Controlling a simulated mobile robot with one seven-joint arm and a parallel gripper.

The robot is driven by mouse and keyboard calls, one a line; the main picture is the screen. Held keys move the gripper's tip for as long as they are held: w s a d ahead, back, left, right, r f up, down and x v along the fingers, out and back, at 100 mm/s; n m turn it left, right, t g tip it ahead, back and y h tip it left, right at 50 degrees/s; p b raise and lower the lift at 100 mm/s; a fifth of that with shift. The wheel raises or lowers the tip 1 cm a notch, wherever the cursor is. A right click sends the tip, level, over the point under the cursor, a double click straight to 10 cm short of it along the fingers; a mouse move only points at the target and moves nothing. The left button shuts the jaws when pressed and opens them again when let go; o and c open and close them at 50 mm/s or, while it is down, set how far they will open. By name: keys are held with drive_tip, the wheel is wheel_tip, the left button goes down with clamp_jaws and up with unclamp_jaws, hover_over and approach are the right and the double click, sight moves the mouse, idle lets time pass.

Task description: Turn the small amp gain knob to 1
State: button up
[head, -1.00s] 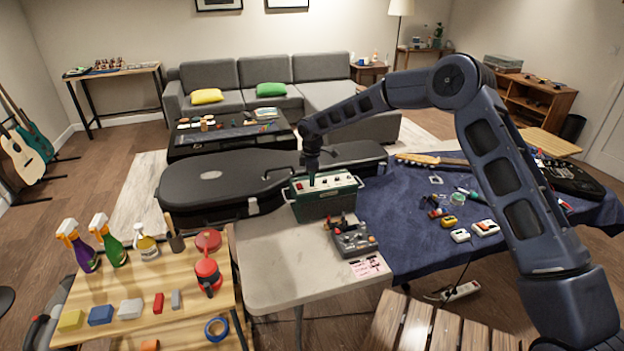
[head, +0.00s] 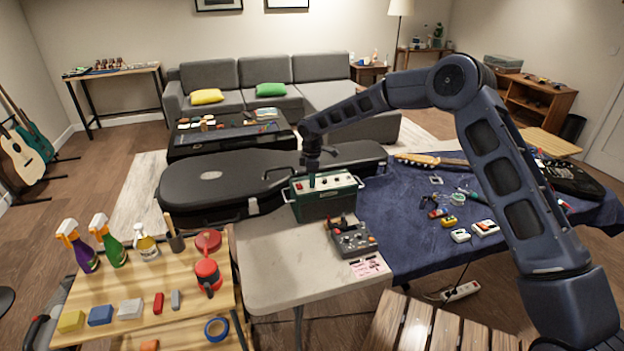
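The small amp (head: 326,202) is a dark green box with a pale control panel on top, standing at the back of the light grey table (head: 280,262). Small knobs show on its panel, but the gain knob and its markings are too small to tell apart. My gripper (head: 312,182) points straight down at the left part of the panel, at or just above it. Its fingers are too small and dark to tell whether they are open or shut, and they hide part of the panel.
A grey pedal device (head: 352,240) and a pink note (head: 370,267) are in front of the amp. A black guitar case (head: 225,180) lies behind. A blue-covered table (head: 420,240) with small tools is at right. A wooden table (head: 185,325) with bottles is at left.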

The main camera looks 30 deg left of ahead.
wheel_tip(320, 180, up, 11)
drive_tip(key=shift+f, duration=0.15)
idle(0.4)
